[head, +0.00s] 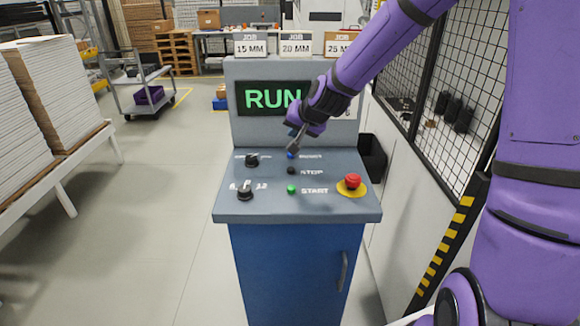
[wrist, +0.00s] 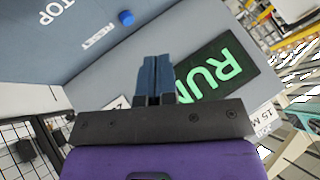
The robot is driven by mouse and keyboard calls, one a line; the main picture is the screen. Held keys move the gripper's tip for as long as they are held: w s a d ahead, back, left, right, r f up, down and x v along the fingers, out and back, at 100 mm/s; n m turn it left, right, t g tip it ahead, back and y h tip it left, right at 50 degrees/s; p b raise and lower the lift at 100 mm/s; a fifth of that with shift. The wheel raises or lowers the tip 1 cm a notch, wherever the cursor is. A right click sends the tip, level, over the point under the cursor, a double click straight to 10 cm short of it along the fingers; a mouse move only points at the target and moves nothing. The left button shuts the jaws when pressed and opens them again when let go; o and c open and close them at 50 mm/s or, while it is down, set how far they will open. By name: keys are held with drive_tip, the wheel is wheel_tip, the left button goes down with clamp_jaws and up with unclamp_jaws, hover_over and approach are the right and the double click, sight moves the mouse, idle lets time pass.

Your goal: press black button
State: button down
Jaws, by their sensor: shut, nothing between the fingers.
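The black button (head: 291,170) sits on the sloped top of the grey and blue console (head: 260,203), beside the STOP label. It lies between the blue button (head: 291,155) above and the green button (head: 291,188) below. My gripper (head: 294,149) is shut and empty, above the panel near the blue button, up the panel from the black one. In the wrist view the closed fingers (wrist: 155,75) show in front of the screen panel. The blue button also shows there (wrist: 126,17), with part of the STOP lettering; the black button is out of that view.
A red emergency button (head: 353,181) on a yellow base is at the right of the panel. Two black knobs (head: 252,160) (head: 245,194) are at its left. The screen (head: 262,98) reads RUN behind my gripper. A mesh fence (head: 440,80) stands right.

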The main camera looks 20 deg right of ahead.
sight(293, 168)
drive_tip(key=shift+w+d+f+m, duration=0.1)
drive_tip(key=shift+w+f+m, duration=0.3)
drive_tip(key=shift+w, duration=0.55)
drive_tip(key=shift+f, duration=5.35)
drive_tip(key=shift+r, duration=0.85)
